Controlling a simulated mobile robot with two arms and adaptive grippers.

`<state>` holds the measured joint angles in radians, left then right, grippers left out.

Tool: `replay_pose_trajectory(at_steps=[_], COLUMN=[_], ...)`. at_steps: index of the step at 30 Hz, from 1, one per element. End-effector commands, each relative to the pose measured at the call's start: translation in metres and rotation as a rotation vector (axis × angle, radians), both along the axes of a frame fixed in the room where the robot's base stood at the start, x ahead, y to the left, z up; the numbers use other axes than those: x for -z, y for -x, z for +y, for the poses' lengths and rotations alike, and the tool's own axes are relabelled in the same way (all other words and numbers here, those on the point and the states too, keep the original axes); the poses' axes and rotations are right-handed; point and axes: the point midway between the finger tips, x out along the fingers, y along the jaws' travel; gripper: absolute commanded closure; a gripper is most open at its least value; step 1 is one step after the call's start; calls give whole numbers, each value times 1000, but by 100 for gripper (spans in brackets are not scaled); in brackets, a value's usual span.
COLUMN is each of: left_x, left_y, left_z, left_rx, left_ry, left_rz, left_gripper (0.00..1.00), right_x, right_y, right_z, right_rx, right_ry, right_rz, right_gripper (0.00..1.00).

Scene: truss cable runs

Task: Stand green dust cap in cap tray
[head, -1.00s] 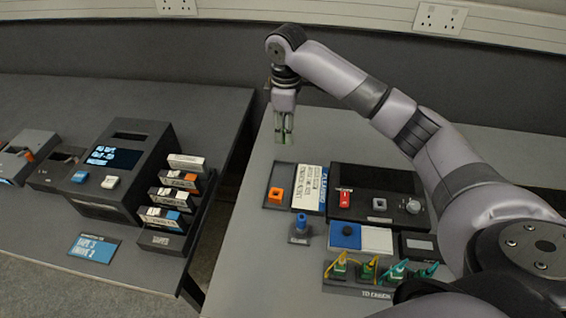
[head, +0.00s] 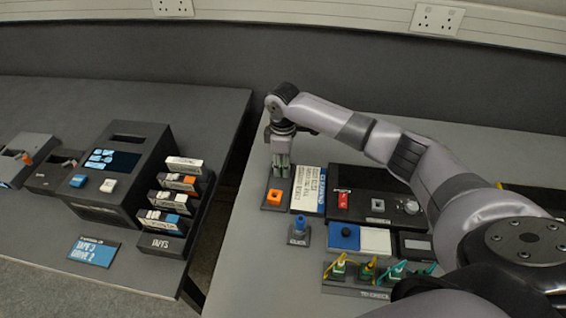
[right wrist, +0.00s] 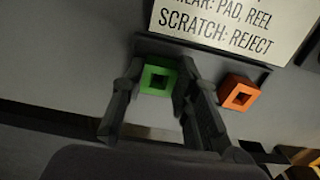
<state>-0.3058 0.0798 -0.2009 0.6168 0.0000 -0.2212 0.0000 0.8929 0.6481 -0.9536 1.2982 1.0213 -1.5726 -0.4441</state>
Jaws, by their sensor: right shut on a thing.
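My right gripper (head: 281,172) is shut on the green dust cap (right wrist: 158,80), a square cap with a square hole, held between both fingers in the right wrist view. In the head view the gripper points down over the far end of the dark cap tray (head: 270,207). An orange cap (head: 274,196) stands at the tray's near end; it also shows right of the green cap in the right wrist view (right wrist: 239,93). I cannot tell whether the green cap touches the tray. My left gripper is not in view.
A white printed card (head: 306,187) lies right of the tray. A dark device (head: 372,190) with a red switch is farther right. A blue plug on a small stand (head: 299,231) and a blue-and-white pad (head: 376,240) are nearer. Bare table lies left of the tray.

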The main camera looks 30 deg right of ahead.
Motion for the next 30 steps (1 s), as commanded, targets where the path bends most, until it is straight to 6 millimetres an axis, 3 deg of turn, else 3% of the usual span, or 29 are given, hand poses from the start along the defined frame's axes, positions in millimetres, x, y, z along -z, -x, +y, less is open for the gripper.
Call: replay_pose_trajectory(at_steps=[5,6,15,25,30], left_x=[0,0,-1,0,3], left_y=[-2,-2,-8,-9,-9], left_z=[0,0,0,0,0], left_rx=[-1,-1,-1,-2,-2], left_ry=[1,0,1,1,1], left_rz=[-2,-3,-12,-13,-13], left_gripper=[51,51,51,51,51], right_x=[2,2,2,-1,-23], right_y=[0,0,0,0,-1], right_z=[0,0,0,0,0], right_rx=[0,0,0,0,0], right_ry=[0,-1,0,1,0], right_rz=[0,-1,0,-1,-5], right_gripper=[83,71,52,52,52])
